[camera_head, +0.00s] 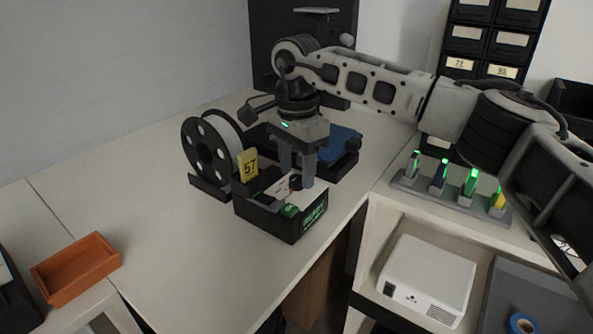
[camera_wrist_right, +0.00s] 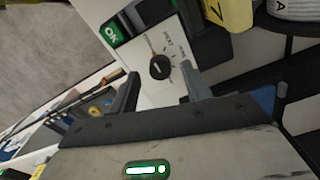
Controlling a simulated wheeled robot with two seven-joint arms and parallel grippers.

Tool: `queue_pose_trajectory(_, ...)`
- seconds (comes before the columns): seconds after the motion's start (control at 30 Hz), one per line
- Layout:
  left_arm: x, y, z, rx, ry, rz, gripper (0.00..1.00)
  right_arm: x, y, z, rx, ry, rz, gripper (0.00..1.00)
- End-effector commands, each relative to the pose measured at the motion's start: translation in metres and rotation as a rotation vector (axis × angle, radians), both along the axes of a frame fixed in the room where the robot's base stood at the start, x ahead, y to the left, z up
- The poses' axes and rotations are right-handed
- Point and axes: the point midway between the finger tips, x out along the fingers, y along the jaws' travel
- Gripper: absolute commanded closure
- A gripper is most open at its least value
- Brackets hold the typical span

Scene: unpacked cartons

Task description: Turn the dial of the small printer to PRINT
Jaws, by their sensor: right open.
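The small printer (camera_head: 265,216) is a dark box on the white table, with a light top panel. Its round black dial (camera_wrist_right: 160,66) sits on the white panel in the right wrist view, with printed marks around it and an orange mark at its edge. I cannot read which mark it points to. A green OK button (camera_wrist_right: 113,32) is beside the panel. My right gripper (camera_head: 297,180) points down over the printer. In the wrist view its two fingers (camera_wrist_right: 158,84) are apart, one on each side of the dial, with visible gaps. My left gripper is not in view.
A yellow tag marked 57 (camera_head: 247,165) and a filament spool (camera_head: 212,148) stand left of the printer. An orange tray (camera_head: 76,268) lies at the left. A rack with green-lit items (camera_head: 450,192) and a white box (camera_head: 428,280) are at the right. The table's front is clear.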

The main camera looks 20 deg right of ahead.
Motion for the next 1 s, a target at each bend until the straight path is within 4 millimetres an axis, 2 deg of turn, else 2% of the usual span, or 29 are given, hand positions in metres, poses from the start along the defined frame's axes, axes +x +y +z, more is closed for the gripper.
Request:
queue_pose_trajectory(0.17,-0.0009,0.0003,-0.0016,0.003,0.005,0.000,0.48,-0.0003,-0.0001,-0.0122,0.000,0.000,0.000,0.52)
queue_pose_trajectory(0.43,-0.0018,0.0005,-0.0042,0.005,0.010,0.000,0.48,-0.0001,0.0001,-0.0136,0.000,-0.001,0.000,0.52)
queue_pose_trajectory(0.47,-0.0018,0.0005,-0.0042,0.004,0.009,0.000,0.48,-0.0001,0.0001,-0.0136,0.000,-0.001,0.000,0.55)
queue_pose_trajectory(0.6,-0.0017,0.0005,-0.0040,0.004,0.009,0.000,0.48,-0.0001,0.0001,-0.0134,0.000,0.000,0.000,0.94)
queue_pose_trajectory(0.63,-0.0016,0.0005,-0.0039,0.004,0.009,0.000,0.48,-0.0002,0.0000,-0.0133,0.000,0.000,0.000,0.97)
queue_pose_trajectory(1.0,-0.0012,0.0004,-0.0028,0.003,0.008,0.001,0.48,-0.0002,0.0001,-0.0129,0.000,0.001,-0.046,0.96)
